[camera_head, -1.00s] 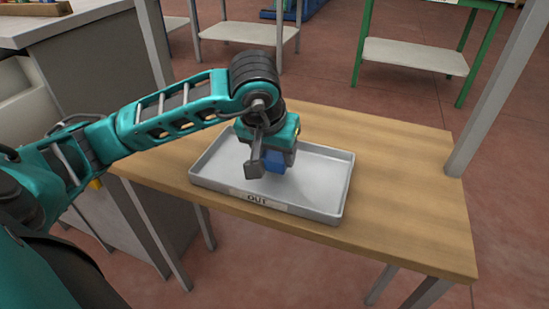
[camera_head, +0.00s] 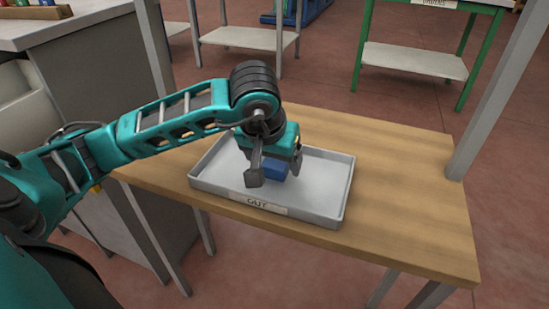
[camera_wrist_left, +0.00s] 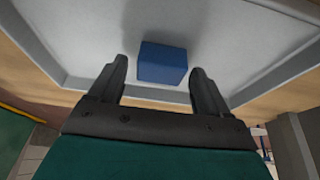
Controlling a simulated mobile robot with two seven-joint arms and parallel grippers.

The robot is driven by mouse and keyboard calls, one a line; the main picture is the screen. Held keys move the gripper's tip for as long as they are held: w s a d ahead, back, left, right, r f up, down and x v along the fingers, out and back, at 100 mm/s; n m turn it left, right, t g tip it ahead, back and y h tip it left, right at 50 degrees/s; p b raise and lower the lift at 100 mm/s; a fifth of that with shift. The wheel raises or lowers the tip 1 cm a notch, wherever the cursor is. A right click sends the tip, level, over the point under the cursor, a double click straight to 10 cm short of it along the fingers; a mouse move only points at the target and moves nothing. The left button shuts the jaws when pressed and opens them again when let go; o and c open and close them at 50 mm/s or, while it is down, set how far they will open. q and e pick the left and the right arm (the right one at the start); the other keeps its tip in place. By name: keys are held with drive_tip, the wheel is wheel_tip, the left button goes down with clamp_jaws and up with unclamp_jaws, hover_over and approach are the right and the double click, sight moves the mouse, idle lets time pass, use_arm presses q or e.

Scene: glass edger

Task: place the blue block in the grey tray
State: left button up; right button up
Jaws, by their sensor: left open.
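The grey tray (camera_head: 318,186), with a label reading "OUT" on its front wall, sits on a wooden table. The blue block (camera_head: 275,169) is in the tray, partly hidden by my left gripper in the head view. My left gripper (camera_head: 272,178) is over the tray, around the block. In the left wrist view the block (camera_wrist_left: 162,63) lies on the tray floor (camera_wrist_left: 225,40), between and just beyond the two fingertips (camera_wrist_left: 160,72). The fingers are apart, with a gap on each side of the block. My right gripper is not in view.
The wooden table (camera_head: 405,190) has bare room to the right of the tray. A grey post (camera_head: 490,90) rises by its right edge. A grey cabinet (camera_head: 100,70) stands at the left. A green-framed table (camera_head: 415,58) is behind.

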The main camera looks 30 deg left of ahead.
use_arm(q)
drive_tip(key=shift+r, duration=0.25)
drive_tip(key=p+v, duration=0.3)
drive_tip(key=v, duration=0.8)
drive_tip(key=shift+s+r+p, duration=0.3)
drive_tip(key=shift+r, duration=0.05)
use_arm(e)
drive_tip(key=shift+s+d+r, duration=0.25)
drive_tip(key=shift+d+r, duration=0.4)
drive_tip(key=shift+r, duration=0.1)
use_arm(q)
drive_tip(key=shift+s+d, duration=0.1)
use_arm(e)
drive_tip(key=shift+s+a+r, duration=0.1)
